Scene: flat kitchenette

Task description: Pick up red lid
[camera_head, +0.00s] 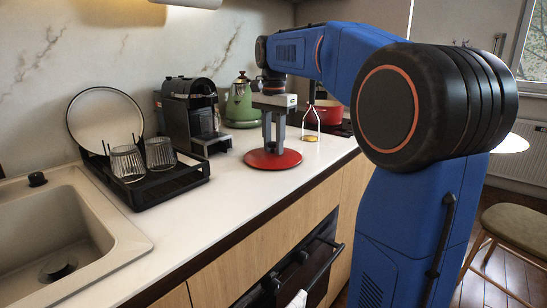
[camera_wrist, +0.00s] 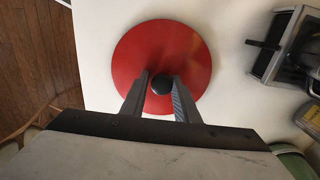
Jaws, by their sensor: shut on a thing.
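The red lid (camera_head: 287,158) is a flat round disc on the white counter, near its front edge. It also fills the middle of the wrist view (camera_wrist: 140,60), where its black knob (camera_wrist: 161,84) shows. My gripper (camera_head: 273,148) points straight down over the lid in the head view. In the wrist view my gripper (camera_wrist: 161,85) has one finger on each side of the knob and is shut on it. The lid appears flat on or very close to the counter; I cannot tell if there is a gap.
A black coffee machine (camera_head: 192,118) and green kettle (camera_head: 240,105) stand behind the lid. A dish rack (camera_head: 165,183) and sink (camera_head: 55,235) lie left. The counter's front is clear.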

